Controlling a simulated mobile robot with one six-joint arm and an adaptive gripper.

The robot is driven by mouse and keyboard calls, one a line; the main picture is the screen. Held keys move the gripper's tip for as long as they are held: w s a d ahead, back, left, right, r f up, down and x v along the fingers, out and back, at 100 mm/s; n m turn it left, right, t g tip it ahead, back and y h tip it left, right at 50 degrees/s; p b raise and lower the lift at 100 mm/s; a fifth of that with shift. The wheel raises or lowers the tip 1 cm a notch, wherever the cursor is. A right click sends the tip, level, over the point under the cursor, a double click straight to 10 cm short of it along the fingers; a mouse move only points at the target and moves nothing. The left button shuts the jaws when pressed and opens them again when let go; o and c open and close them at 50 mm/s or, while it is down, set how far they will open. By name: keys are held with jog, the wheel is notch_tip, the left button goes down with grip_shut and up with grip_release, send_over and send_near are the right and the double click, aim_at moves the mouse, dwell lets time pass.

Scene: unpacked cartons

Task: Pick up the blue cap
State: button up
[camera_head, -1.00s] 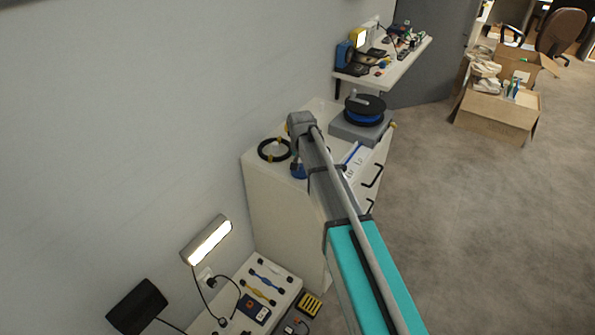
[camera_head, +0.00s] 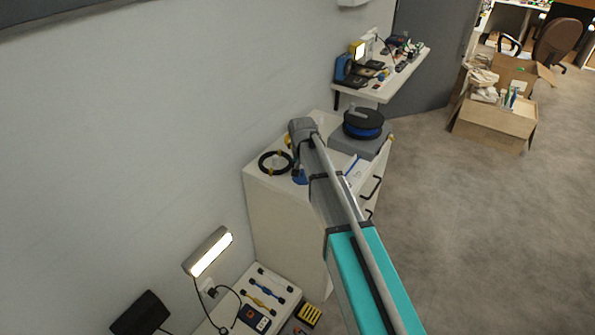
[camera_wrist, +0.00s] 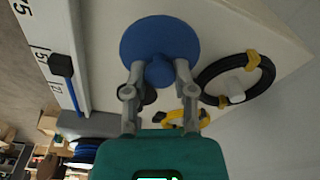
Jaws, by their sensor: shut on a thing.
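The blue cap (camera_wrist: 160,38) is a round blue disc with a small raised knob, at the top middle of the wrist view. My gripper (camera_wrist: 159,70) has its two grey fingers shut on the knob, one on each side. Whether the cap rests on the white top or is lifted cannot be told. In the head view a bit of blue, apparently the cap (camera_head: 298,177), shows beside my arm on the white cabinet (camera_head: 285,205). My arm hides the gripper there.
A black cable ring (camera_wrist: 238,80) with yellow ties lies just right of the cap in the wrist view. A ruler-like strip (camera_wrist: 50,50) is on the left. A blue-and-black spool (camera_head: 363,124) sits on a grey box behind. Open cartons (camera_head: 495,122) stand on the floor.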

jog(key=s+d+r+p, duration=0.2)
jog(key=d+r+p, duration=0.6)
jog(key=d, duration=0.5)
jog(key=shift+s+d+r+p, duration=0.2)
jog(key=shift+r+p, duration=0.1)
jog(key=shift+r, duration=0.4)
jog(key=shift+s, duration=0.15)
